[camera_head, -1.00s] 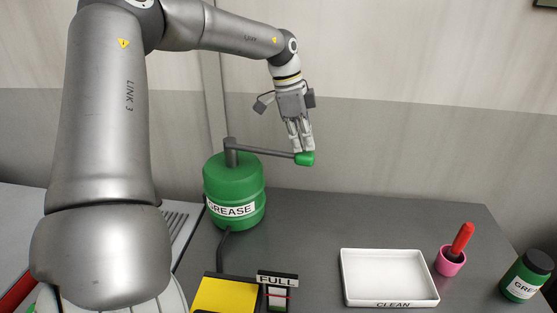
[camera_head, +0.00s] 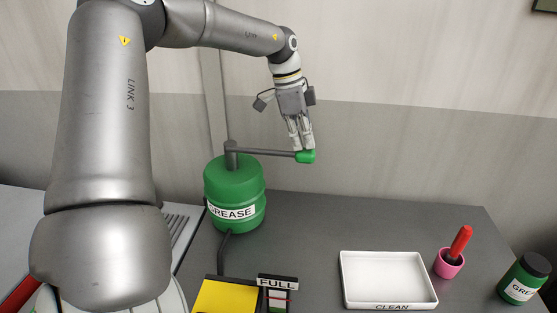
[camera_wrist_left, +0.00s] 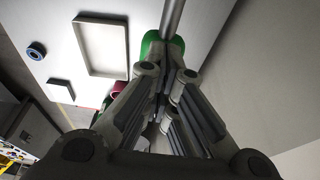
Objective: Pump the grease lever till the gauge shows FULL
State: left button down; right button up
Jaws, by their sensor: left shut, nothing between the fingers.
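The green grease drum (camera_head: 235,190) stands at the back left of the grey bench. Its grey lever (camera_head: 265,152) sticks out to the right, almost level, and ends in a green grip (camera_head: 306,156). My left gripper (camera_head: 302,148) is shut and empty, with its fingertips pointing down at the top of the green grip, seemingly touching it. The grip also shows beyond the fingers in the left wrist view (camera_wrist_left: 152,42). My right gripper is not seen.
A white tray (camera_head: 345,285) marked CLEAN lies at the front right. A pink cup (camera_head: 449,266) with a red-handled tool (camera_head: 461,243) and a green grease jar (camera_head: 522,280) stand farther right. A yellow-topped block (camera_head: 226,297) sits beside the gauge. The bench behind the tray is clear.

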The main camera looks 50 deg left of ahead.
aim_at(302, 153)
pick_arm(q)
jog(key=shift+r+p, duration=1.95)
jog(key=shift+r, duration=1.2)
jog(key=shift+f, duration=0.25)
jog(key=shift+f+b, duration=3.5)
jog(key=shift+f, duration=1.25)
jog(key=shift+r+p, duration=3.6)
jog(key=shift+r, duration=1.35)
jog(key=shift+f, duration=0.25)
